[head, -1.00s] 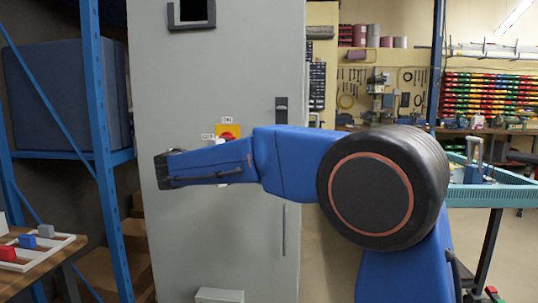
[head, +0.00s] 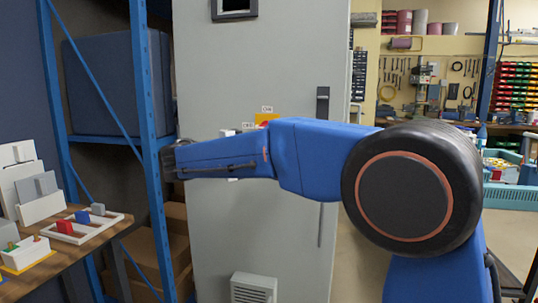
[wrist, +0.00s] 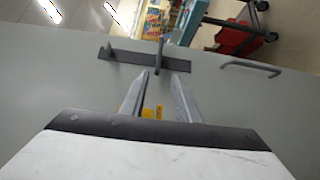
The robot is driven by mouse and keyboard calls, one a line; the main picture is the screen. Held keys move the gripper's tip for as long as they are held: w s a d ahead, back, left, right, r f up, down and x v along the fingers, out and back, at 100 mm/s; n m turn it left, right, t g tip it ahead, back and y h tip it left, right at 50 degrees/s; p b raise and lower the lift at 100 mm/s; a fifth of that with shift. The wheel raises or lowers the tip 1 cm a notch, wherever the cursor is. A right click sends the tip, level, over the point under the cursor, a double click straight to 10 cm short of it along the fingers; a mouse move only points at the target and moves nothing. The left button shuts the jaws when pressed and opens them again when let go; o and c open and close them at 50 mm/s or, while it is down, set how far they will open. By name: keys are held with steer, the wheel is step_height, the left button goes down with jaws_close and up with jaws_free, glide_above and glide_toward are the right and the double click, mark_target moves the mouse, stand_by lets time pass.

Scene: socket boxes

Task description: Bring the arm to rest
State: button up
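My arm (head: 318,155) is blue and stretches leftward across the head view, in front of a tall grey cabinet (head: 270,70). The grey cabinet face (wrist: 60,95) fills much of the wrist view.
A wooden table (head: 65,262) at the left holds white panels and a white frame (head: 88,232) with coloured blocks. A blue shelf rack (head: 142,90) stands between table and cabinet. A teal tray (head: 510,197) is at the right. Floor shows right of the cabinet.

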steer(key=s+d+f+g+y, duration=0.2)
steer(key=s+d+f, duration=0.25)
steer(key=d, duration=0.35)
steer(key=s+d+f+g+y, duration=0.1)
steer(key=s+d+f+y, duration=0.1)
steer(key=s+d+f, duration=0.4)
steer(key=s+d+f+g+y, duration=0.2)
steer(key=s+d+y, duration=0.1)
steer(key=d, duration=0.6)
steer(key=s+f+m+t+y, duration=0.1)
steer(key=s+f+m+y, duration=0.4)
steer(key=s+f, duration=1.4)
steer(key=s+y, duration=0.4)
steer(key=shift+m+t, duration=0.3)
steer(key=shift+d, duration=0.1)
